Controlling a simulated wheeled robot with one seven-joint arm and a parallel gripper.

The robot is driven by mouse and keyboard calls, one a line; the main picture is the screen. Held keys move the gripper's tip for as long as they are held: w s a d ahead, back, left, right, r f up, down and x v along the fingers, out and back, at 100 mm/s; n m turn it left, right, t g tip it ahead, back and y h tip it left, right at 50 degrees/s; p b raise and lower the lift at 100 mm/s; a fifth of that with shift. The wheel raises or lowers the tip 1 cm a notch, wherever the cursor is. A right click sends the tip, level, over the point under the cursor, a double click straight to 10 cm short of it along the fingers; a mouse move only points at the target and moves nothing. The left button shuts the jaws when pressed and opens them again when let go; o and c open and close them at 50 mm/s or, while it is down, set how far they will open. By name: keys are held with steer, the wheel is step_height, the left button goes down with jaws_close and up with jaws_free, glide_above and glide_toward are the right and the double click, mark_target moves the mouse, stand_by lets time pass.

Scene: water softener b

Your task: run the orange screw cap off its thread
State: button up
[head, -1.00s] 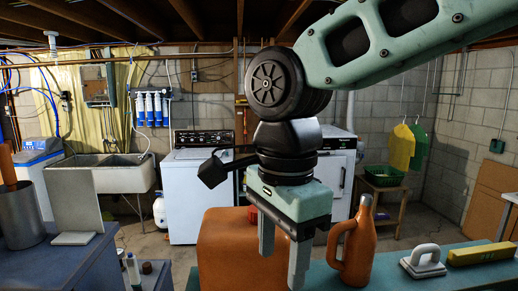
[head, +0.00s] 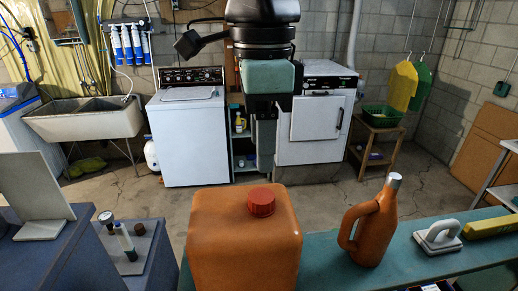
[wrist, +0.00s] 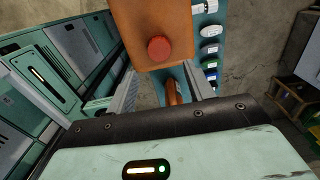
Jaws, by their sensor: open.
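The red-orange screw cap (head: 262,201) sits on top of a large orange container (head: 240,250) at the front of the bench. In the wrist view the cap (wrist: 159,49) shows as a round disc on the container's top (wrist: 130,25), just beyond the space between my fingers. My gripper (head: 264,160) points downward in the head view, higher in the picture than the cap and apart from it. In the wrist view my gripper (wrist: 160,85) is open, with one finger on each side and nothing held. The thread under the cap is hidden.
An orange-brown jug (head: 372,233) with a grey top stands right of the container on the teal bench (head: 325,265). A white-handled tool (head: 437,236) and a yellow block (head: 492,224) lie further right. A grey plate (head: 35,187) stands on the left bench.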

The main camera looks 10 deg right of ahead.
mark_target(261, 196)
step_height(261, 196, down, 10)
steer(key=b, duration=0.9)
steer(key=shift+s+r, duration=0.1)
steer(key=shift+r, duration=0.05)
steer(key=shift+r+p, duration=0.5)
steer(key=shift+r, duration=0.05)
steer(key=c, duration=0.9)
steer(key=n, duration=0.3)
steer(key=shift+r, duration=0.1)
steer(key=shift+o, duration=0.2)
steer(key=n, duration=0.4)
steer(key=shift+n, duration=0.4)
steer(key=n, duration=0.7)
steer(key=shift+r, duration=0.1)
steer(key=n, duration=0.6)
steer(key=shift+n, duration=0.4)
steer(key=n, duration=1.3)
steer(key=shift+n, duration=0.4)
steer(key=n, duration=0.4)
steer(key=shift+n, duration=0.3)
steer(key=n, duration=1.6)
steer(key=shift+r, duration=0.1)
steer(key=n, duration=0.3)
steer(key=shift+n, duration=0.3)
steer(key=o, duration=0.8)
